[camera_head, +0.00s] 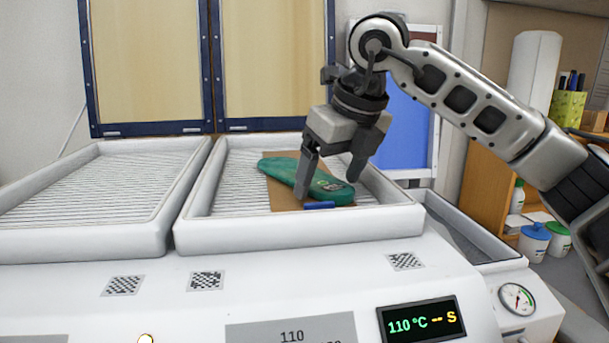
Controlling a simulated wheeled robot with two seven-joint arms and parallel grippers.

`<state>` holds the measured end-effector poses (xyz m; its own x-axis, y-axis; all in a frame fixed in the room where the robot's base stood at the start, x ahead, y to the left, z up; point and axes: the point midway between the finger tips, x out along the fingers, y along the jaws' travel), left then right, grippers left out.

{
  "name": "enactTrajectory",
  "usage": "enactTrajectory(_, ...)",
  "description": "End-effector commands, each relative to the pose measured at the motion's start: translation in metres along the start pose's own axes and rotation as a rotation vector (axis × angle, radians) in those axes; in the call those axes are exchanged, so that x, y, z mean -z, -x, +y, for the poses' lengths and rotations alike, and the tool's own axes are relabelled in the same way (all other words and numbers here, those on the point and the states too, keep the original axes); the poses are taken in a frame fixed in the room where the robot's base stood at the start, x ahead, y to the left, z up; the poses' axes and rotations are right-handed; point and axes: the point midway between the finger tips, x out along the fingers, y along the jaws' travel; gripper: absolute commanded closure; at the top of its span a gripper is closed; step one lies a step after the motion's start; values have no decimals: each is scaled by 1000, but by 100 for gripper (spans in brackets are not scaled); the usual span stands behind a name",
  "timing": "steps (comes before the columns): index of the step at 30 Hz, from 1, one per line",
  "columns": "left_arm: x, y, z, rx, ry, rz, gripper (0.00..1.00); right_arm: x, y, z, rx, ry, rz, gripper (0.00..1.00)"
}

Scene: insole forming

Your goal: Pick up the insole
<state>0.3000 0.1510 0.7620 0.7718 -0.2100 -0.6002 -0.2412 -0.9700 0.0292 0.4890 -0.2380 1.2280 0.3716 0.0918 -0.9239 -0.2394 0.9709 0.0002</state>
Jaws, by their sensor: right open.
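A green insole (280,168) lies on a brown sheet (284,196) in the right white tray (190,225) of the machine. My right gripper (327,192) is open above the insole's right part, pointing down, with one finger in front of the insole and the other at its right end. The fingers partly cover the insole. Whether they touch it cannot be told. My left gripper is not in view.
A small blue piece (319,206) lies at the sheet's front edge. The left ribbed tray (80,245) is empty. Raised tray walls surround the insole. A display (421,321) and a gauge (516,299) sit on the machine's front. Shelves with bottles stand at right.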

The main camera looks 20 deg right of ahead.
Motion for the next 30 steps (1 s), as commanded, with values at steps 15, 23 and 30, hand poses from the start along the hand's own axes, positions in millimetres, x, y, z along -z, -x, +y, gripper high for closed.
enactTrajectory(15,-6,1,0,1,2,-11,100,0,1,0,0,0,-1,70)
enactTrajectory(23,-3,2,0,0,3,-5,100,-4,8,0,0,1,-3,70)
enactTrajectory(30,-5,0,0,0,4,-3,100,-8,42,3,-1,3,-5,70)
